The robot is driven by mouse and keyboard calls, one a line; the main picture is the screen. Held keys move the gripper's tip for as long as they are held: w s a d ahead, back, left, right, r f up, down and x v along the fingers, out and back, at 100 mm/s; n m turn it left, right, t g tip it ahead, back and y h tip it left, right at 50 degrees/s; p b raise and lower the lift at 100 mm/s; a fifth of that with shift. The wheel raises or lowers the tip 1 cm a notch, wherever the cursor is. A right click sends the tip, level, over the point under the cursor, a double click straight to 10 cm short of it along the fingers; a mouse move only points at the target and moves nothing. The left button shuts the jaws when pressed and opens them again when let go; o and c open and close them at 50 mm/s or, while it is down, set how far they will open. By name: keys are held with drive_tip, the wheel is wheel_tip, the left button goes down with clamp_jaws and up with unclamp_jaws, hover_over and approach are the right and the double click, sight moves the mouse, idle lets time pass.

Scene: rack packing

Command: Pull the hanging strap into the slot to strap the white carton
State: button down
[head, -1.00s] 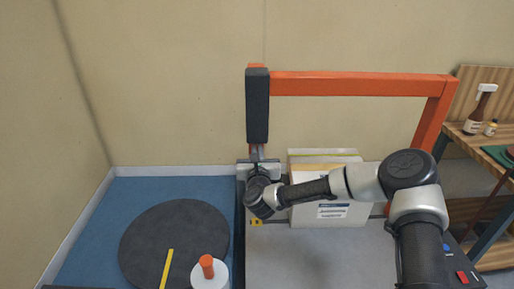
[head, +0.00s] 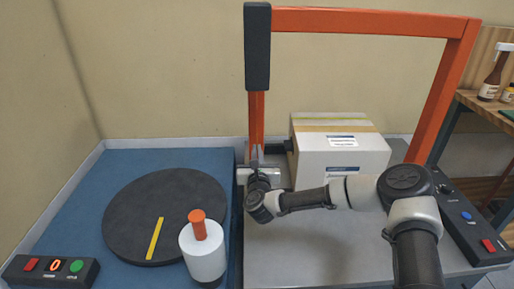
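The white carton (head: 358,158) stands on the grey machine table, upright, with labels on its front and tan and yellow-green bands across its top. My gripper (head: 256,158) is left of the carton, at the foot of the orange arch's left post, over a silver plate (head: 271,173). Its fingers point away from me and look small and partly hidden by my wrist; whether they are open or hold anything cannot be told. I cannot make out the hanging strap apart from the post, and the slot is not clear.
The orange arch (head: 360,21) with a black block (head: 257,47) spans over the carton. A dark turntable (head: 165,215) on a blue surface and a white cylinder with orange top (head: 203,252) are at left. Button boxes (head: 50,268) (head: 470,222) sit left and right.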

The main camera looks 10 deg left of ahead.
wheel_tip(320, 180, down, 8)
drive_tip(key=shift+f+b, duration=0.1)
drive_tip(key=shift+b, duration=0.4)
drive_tip(key=c, duration=2)
unclamp_jaws()
drive_tip(key=shift+s, duration=0.1)
drive_tip(key=p+v, duration=0.3)
drive_tip(key=v, duration=1.4)
drive_tip(key=shift+s+d, duration=0.1)
